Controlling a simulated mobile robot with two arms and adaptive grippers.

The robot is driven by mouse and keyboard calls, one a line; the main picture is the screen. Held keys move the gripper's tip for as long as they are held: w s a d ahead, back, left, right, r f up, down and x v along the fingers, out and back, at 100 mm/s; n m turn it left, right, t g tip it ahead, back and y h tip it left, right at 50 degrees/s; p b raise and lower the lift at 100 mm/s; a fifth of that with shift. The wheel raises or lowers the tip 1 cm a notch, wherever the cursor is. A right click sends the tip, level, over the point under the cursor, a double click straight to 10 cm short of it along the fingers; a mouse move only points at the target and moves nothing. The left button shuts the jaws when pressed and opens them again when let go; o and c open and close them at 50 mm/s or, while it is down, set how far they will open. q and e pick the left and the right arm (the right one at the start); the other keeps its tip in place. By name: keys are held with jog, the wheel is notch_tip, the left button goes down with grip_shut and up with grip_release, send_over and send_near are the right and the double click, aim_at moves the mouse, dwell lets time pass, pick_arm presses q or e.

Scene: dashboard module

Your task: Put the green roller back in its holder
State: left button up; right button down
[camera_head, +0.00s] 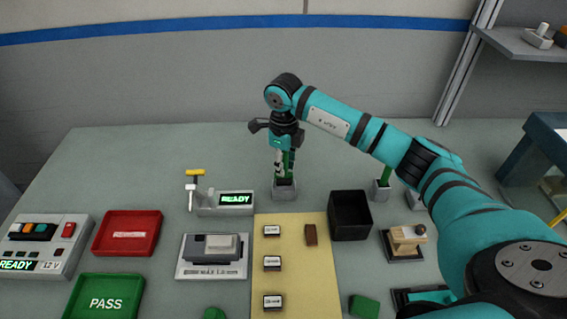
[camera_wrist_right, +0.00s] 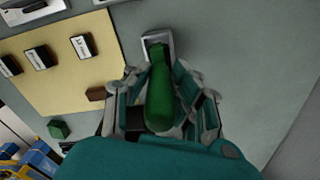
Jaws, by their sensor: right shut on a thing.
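The green roller (camera_wrist_right: 160,95) is between the fingers of my right gripper (camera_head: 285,165), which is shut on it. It stands about upright, and its green also shows between the fingers in the head view (camera_head: 289,160). Its lower end meets a small grey holder (camera_head: 284,192) on the table; the holder also shows at the roller's far end in the wrist view (camera_wrist_right: 157,37). The end seems to be in the holder's mouth, but I cannot tell how deep. My left gripper is not in view.
A black open bin (camera_head: 350,217) stands right of the holder, and a second holder with a green-handled thing (camera_head: 385,176) is further right. A tan mat (camera_head: 290,285) with small labelled blocks lies in front. The table behind is clear.

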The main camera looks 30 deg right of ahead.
jog(key=shift+f+b, duration=1.65)
jog(key=shift+f, duration=0.6)
jog(key=c, duration=1.1)
grip_release()
jog(key=shift+o, duration=0.2)
jog(key=shift+r, duration=0.1)
notch_tip(320, 180, up, 12)
jog(key=shift+f, duration=0.1)
